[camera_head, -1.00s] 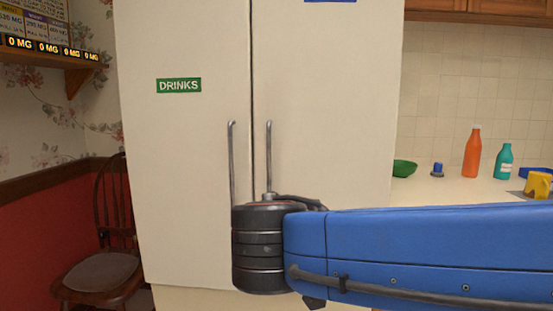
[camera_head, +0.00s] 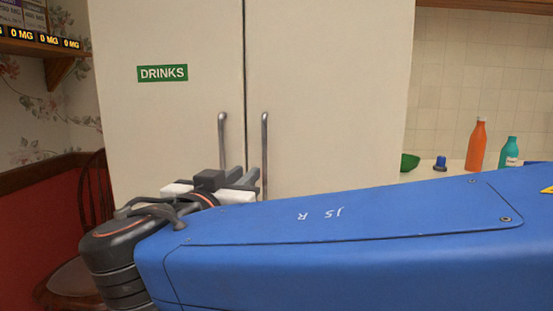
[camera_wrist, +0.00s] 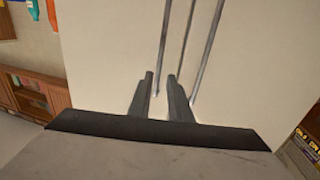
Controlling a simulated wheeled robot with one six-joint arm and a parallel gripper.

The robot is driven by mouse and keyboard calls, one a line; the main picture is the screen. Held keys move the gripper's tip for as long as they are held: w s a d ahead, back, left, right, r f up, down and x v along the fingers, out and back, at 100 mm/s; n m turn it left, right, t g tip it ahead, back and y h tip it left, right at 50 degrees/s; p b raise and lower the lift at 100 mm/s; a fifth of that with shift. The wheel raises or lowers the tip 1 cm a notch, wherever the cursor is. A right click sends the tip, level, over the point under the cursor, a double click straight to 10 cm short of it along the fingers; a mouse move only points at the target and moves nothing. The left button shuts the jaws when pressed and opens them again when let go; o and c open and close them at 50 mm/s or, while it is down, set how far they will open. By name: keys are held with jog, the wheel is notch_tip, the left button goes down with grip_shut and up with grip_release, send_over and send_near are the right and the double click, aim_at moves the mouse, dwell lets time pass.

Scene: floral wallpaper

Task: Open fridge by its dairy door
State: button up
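The tall cream fridge has two doors. The left door (camera_head: 170,120) bears a green DRINKS label; the right door (camera_head: 335,100) shows no label in the current frame. Two upright metal bar handles, the left door's (camera_head: 222,138) and the right door's (camera_head: 264,140), flank the seam. My gripper (camera_head: 238,178) is in front of the handles' lower parts. In the upside-down wrist view its two fingers (camera_wrist: 161,92) are apart, and the right door's handle (camera_wrist: 170,40) ends between them in the picture. I cannot tell contact or depth. Both doors are shut.
A dark wooden chair (camera_head: 92,200) stands left of the fridge, below a wall shelf (camera_head: 45,48). My blue arm covers the lower front.

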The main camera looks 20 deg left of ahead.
aim_at(264, 159)
jog(key=w, duration=1.3)
jog(key=shift+w+a, duration=0.25)
jog(key=shift+w, duration=0.1)
jog(key=shift+c, duration=0.6)
grip_shut()
